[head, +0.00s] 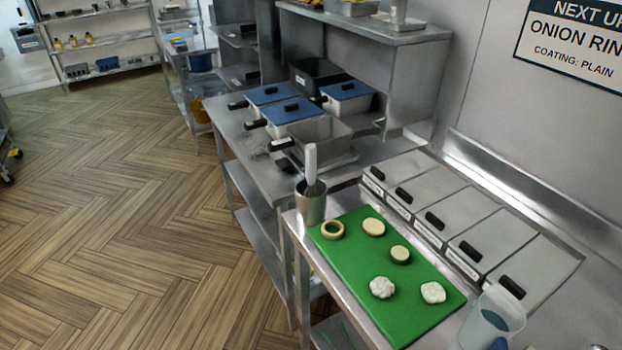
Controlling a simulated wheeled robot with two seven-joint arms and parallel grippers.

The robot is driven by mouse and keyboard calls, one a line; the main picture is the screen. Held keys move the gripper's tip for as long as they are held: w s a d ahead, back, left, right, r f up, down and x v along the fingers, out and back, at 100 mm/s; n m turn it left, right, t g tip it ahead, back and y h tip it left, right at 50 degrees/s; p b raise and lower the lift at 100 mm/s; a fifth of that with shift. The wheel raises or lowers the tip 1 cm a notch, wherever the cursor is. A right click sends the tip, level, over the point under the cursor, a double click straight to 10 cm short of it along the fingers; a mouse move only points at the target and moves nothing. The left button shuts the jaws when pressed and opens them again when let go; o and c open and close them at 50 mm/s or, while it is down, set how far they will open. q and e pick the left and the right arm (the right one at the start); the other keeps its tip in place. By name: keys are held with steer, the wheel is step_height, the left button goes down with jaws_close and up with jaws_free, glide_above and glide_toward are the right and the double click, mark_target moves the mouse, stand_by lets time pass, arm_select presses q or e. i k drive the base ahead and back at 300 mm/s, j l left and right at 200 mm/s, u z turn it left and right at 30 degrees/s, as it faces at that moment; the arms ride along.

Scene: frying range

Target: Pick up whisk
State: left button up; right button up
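Neither of my grippers shows in the head view.
Lidded bins (440,215) line the wall side. A clear jug (490,318) stands at the lower right. Blue-lidded fryer pans (292,110) stand behind the cup. The wooden floor (130,220) at left is clear.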

mark_target(310, 149)
steer(key=i+j+z, duration=0.15)
steer(key=j+z, duration=0.45)
steer(key=j, duration=0.15)
steer(key=i+j+z, duration=0.1)
steer(key=j+z, duration=0.2)
steer(key=j, duration=0.15)
